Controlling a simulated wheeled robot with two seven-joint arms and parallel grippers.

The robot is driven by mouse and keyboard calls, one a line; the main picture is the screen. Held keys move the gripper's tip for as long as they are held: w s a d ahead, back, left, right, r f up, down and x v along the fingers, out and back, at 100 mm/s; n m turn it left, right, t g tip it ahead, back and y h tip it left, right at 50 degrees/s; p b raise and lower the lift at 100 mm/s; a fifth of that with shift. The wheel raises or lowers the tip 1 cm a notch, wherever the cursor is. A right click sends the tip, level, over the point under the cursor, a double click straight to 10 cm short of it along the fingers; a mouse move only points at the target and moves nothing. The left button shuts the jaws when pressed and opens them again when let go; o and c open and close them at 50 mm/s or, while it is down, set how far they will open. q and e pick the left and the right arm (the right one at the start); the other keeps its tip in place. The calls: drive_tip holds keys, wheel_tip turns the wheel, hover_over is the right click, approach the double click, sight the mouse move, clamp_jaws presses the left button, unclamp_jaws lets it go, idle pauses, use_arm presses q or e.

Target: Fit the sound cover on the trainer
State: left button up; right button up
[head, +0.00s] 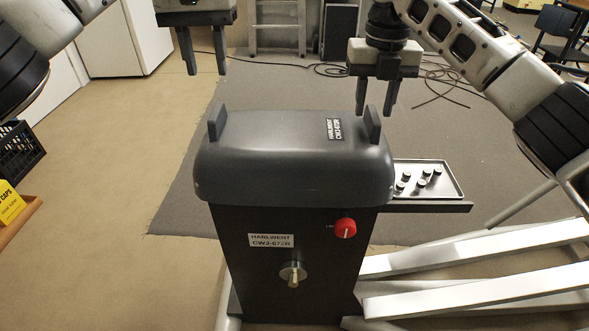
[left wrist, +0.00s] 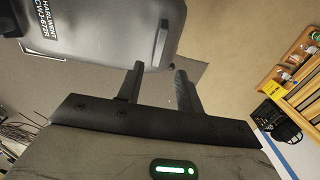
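The grey sound cover (head: 290,165) rests on top of the dark trainer body (head: 290,225), looking roughly level. It has one upright tab at its left end (head: 217,121) and one at its right end (head: 372,124). My left gripper (head: 205,70) is open and empty, above and behind the left tab and apart from it. In the left wrist view, the open fingers (left wrist: 158,74) point toward the cover (left wrist: 105,35) and its tab (left wrist: 161,42). My right gripper (head: 375,108) is open at the right tab, its fingertips either side of it in the picture; contact cannot be told. The seam under the cover is hard to judge.
A tray with several dark knobs (head: 451,175) sits on a shelf right of the trainer. White frame beams (head: 490,290) lie at lower right. Cables (head: 440,85) run over the floor behind. A black crate (head: 18,152) stands at far left. Floor left of the trainer is clear.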

drive_tip(key=shift+r, duration=0.15)
use_arm(q)
wheel_tip(320, 180, up, 4)
drive_tip(key=shift+f, duration=0.1)
use_arm(e)
wheel_tip(320, 180, up, 12)
idle(0.6)
